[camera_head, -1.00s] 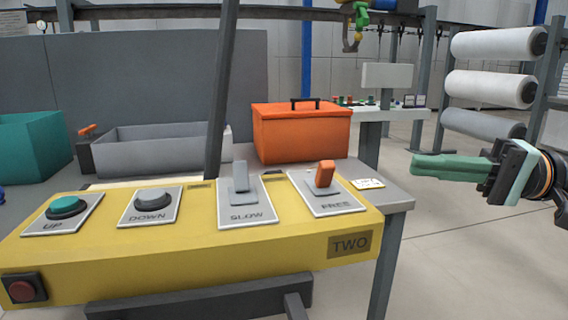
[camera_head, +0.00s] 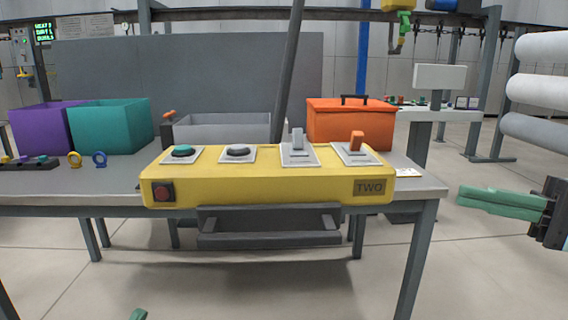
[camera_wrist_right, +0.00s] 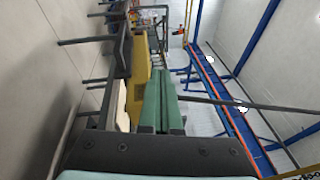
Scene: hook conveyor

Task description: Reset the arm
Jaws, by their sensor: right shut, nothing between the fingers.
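My right gripper (camera_head: 464,197) has long green fingers and sits at the right of the head view, to the right of the table and apart from everything. Its fingers are together with nothing between them, and the right wrist view shows them side by side (camera_wrist_right: 159,86). Only a green tip of my left gripper (camera_head: 138,314) shows at the bottom edge, so its opening is hidden. The yellow control box (camera_head: 270,190) marked TWO stands at the table's front, with UP and DOWN buttons, a grey SLOW lever (camera_head: 297,139) and an orange FREE lever (camera_head: 356,143).
The grey table (camera_head: 90,181) carries a teal bin (camera_head: 112,127), a purple bin (camera_head: 38,131), a grey tray (camera_head: 222,130) and an orange toolbox (camera_head: 350,126). A dark slanted post (camera_head: 289,70) rises behind the box. Floor right of the table is clear.

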